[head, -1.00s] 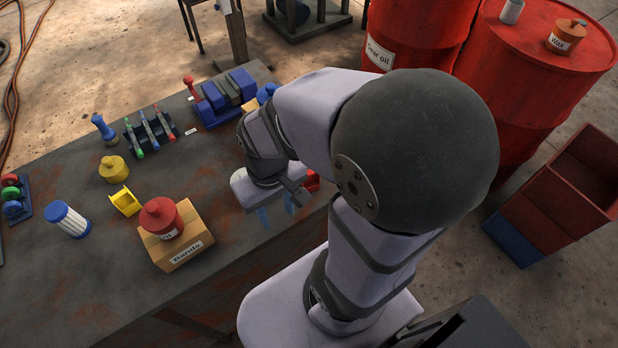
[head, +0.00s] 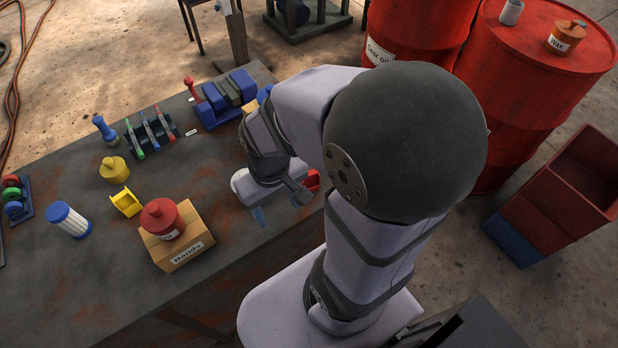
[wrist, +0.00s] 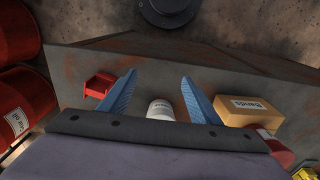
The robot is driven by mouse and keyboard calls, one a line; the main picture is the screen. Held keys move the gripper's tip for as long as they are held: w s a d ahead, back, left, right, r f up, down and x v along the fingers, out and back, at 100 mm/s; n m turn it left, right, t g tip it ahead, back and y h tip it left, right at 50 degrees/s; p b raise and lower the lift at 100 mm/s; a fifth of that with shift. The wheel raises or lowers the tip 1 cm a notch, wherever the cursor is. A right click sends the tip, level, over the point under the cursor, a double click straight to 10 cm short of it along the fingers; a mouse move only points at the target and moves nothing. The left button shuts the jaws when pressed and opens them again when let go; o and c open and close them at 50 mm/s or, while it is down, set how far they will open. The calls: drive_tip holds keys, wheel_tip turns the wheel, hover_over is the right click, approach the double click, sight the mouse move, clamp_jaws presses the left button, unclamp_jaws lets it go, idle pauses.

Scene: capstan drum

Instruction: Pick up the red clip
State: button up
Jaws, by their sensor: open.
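A red clip (wrist: 100,85) sits on the dark table, left of my gripper's fingers in the wrist view. In the head view only part of the red clip (head: 313,180) shows beside my wrist, near the table's right edge; the rest is hidden by my arm. My gripper (wrist: 158,80) is open and empty, with its two blue fingers apart. In the head view my gripper (head: 279,207) hangs over the table near its front edge. The clip is outside the fingers, not between them.
A white cylinder (wrist: 160,109) shows between the fingers in the wrist view. A cardboard box (head: 186,252) with a red can (head: 161,216) on it stands left of my gripper. A yellow clip (head: 125,202) lies farther left. Red drums (head: 535,70) stand beyond the table.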

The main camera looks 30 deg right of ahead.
sight(311, 180)
drive_tip(key=w+d+t+p, duration=0.7)
drive_tip(key=w+d+p, duration=0.55)
drive_tip(key=w, duration=0.25)
drive_tip(key=s+f+t+p, duration=0.1)
drive_tip(key=s+t, duration=0.1)
drive_tip(key=s, duration=0.1)
drive_tip(key=s+f+m+t+h+p, duration=0.1)
drive_tip(key=s, duration=0.2)
drive_tip(key=s+f+m+t+p, duration=0.1)
drive_tip(key=s+t+p, duration=0.1)
drive_tip(key=s, duration=0.2)
drive_tip(key=shift+a+f+t+h, duration=0.3)
drive_tip(key=shift+a+f+h, duration=0.1)
drive_tip(key=shift+s+a+h, duration=0.15)
drive_tip(key=shift+s+h, duration=0.25)
drive_tip(key=shift+s, duration=0.3)
drive_tip(key=shift+f, duration=0.1)
drive_tip(key=shift+b+x, duration=0.35)
drive_tip(key=shift+x, duration=0.75)
